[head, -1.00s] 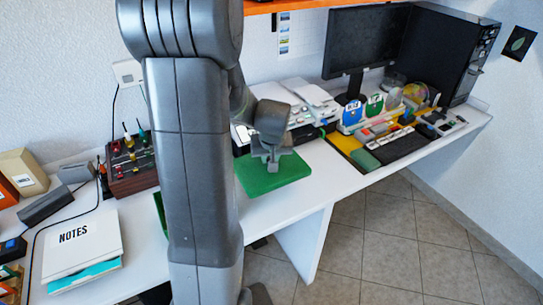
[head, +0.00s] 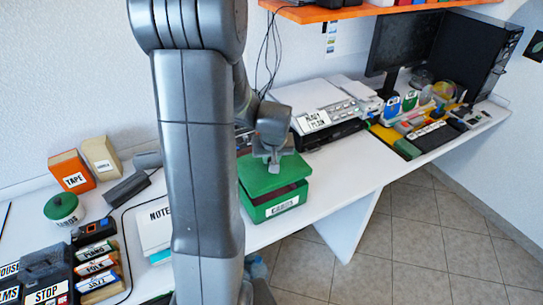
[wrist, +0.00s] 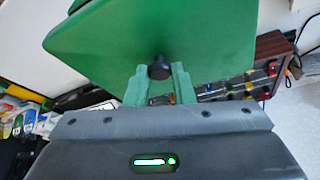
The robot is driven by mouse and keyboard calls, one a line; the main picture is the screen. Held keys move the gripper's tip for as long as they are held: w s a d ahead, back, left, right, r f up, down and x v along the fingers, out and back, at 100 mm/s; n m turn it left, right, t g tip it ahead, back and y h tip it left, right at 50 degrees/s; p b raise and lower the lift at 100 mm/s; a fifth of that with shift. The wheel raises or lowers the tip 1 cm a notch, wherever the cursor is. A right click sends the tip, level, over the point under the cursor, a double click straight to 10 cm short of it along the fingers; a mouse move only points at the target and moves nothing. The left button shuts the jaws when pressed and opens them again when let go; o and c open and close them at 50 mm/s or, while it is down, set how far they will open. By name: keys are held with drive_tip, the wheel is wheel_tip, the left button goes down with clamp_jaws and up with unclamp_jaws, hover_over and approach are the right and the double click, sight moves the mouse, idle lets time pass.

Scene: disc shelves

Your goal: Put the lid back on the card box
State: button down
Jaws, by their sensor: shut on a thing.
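The green lid (head: 268,176) is in my gripper (head: 274,164), right of my arm in the head view. The wrist view shows the gripper fingers (wrist: 159,88) shut on the lid's small black knob (wrist: 159,68), with the green lid (wrist: 150,35) beyond. The green card box (head: 275,208), with a white label, stands on the white desk directly under the lid. A dark gap shows between the lid and the box's front rim. My arm hides part of the box's left side, and the back rim is hidden.
A printer (head: 325,125) stands behind and right of the box. A notes stack (head: 153,230) lies left of my arm. A round green-lidded tin (head: 63,208) and labelled blocks stand further left. The desk's front edge is close to the box.

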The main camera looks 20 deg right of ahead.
drive_tip(key=shift+f+b, duration=2.1)
drive_tip(key=shift+f, duration=0.85)
drive_tip(key=shift+f+b, duration=0.2)
drive_tip(key=shift+b, duration=0.6)
idle(0.5)
drive_tip(key=c, duration=0.7)
unclamp_jaws()
drive_tip(key=shift+r, duration=0.2)
drive_tip(key=shift+r+p, duration=2.3)
drive_tip(key=shift+r, duration=1.1)
